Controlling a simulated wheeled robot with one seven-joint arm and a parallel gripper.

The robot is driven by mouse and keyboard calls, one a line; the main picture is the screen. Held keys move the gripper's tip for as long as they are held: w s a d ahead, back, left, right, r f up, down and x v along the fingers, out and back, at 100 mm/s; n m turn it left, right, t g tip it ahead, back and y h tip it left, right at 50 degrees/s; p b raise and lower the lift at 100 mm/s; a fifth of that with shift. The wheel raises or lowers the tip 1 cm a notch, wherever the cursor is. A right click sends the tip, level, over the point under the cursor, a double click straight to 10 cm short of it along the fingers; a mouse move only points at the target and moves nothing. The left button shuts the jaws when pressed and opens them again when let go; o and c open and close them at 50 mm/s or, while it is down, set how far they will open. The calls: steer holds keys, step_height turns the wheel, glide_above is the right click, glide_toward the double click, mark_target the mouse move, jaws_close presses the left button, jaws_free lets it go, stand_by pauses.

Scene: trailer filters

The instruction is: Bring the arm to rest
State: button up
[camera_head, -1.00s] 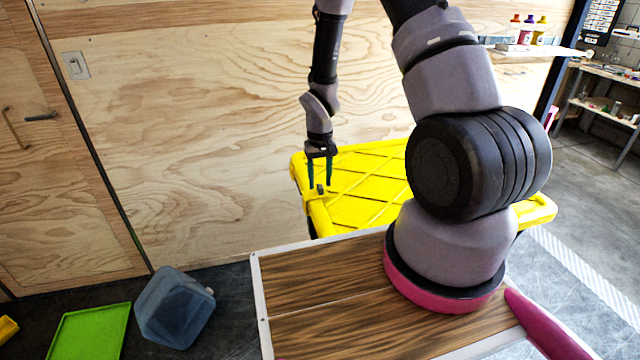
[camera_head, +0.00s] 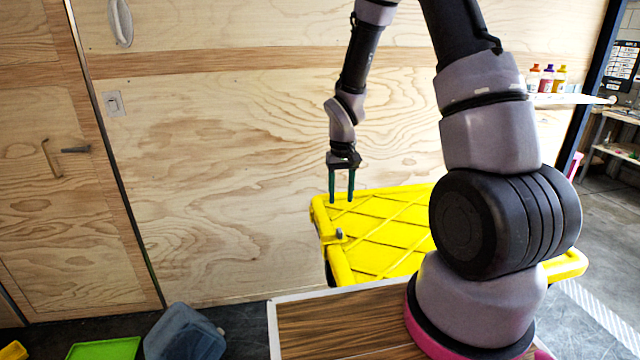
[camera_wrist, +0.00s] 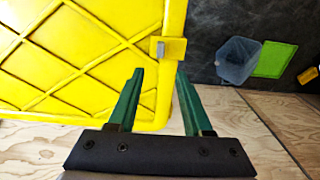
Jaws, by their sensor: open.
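My gripper (camera_head: 341,199) hangs pointing down from my arm, over the far-left part of a yellow crate lid (camera_head: 385,235). Its two green fingers are apart with nothing between them, which also shows in the wrist view (camera_wrist: 159,75). A small grey piece (camera_head: 340,235) sits at the lid's left edge, below the fingertips in the head view. In the wrist view the grey piece (camera_wrist: 160,48) lies beyond the fingertips, apart from them.
A plywood wall (camera_head: 220,150) stands behind the gripper. A blue-grey bin (camera_head: 185,335) and a green tray (camera_head: 105,349) are on the floor at left. A shelf with bottles (camera_head: 560,99) is at right.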

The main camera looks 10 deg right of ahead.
steer(key=s+d+r+m+t, duration=0.1)
steer(key=s+r+t, duration=0.15)
steer(key=r, duration=0.65)
steer(key=s+d+r+m+t+y, duration=0.1)
steer(key=s+r, duration=0.3)
steer(key=r, duration=0.5)
steer(key=s+d+r+m+t, duration=0.1)
steer(key=s+r, duration=0.2)
steer(key=r, duration=0.7)
steer(key=s+r+m+t+y, duration=0.1)
steer(key=s+r+t, duration=0.1)
steer(key=s+r, duration=0.4)
steer(key=s, duration=0.4)
steer(key=shift+t, duration=0.35)
steer(key=shift+w, duration=0.1)
